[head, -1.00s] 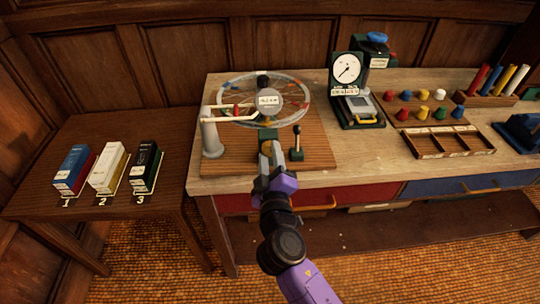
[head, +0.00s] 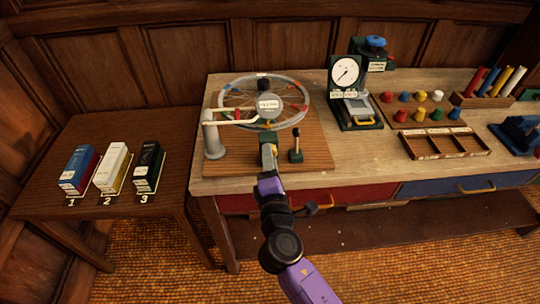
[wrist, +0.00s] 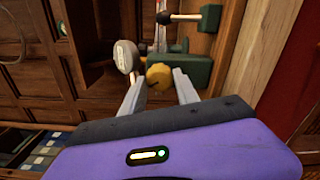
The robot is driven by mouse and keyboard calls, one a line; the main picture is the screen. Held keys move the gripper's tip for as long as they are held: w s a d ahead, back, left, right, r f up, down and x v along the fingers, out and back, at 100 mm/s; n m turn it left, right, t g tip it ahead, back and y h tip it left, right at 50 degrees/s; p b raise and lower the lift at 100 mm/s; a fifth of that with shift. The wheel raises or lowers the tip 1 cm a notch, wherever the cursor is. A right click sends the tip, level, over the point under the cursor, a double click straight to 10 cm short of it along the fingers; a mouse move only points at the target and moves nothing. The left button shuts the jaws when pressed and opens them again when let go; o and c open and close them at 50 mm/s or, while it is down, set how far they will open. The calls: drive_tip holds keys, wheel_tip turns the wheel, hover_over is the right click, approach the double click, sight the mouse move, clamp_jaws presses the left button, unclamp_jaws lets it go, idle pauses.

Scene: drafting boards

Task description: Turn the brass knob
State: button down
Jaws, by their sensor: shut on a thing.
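The brass knob (wrist: 159,76) shows in the wrist view as a round yellow piece between my two fingertips, in front of a dark green block (wrist: 188,70). My gripper (wrist: 159,84) is shut on the knob, with one pale finger on each side of it. In the head view, my gripper (head: 269,150) reaches the front of the wheel stand from below and hides most of the knob. The spoked wheel (head: 235,92) with coloured marks stands just behind, with a round grey readout (head: 268,104) in front of it.
A small black-knobbed lever (head: 296,146) stands close right of my gripper. A grey post (head: 213,140) with a white arm stands left. A dial gauge (head: 345,74) and coloured pegs (head: 438,95) are further right. Three boxes (head: 110,168) sit on the left table.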

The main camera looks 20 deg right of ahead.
drive_tip(key=shift+f+n+p, duration=0.1)
drive_tip(key=shift+n+p, duration=0.35)
drive_tip(key=shift+n, duration=0.85)
drive_tip(key=c, duration=0.9)
unclamp_jaws()
drive_tip(key=shift+s, duration=0.15)
drive_tip(key=b+v, duration=0.1)
drive_tip(key=v, duration=0.6)
drive_tip(key=shift+s+a, duration=0.15)
drive_tip(key=shift+s, duration=0.1)
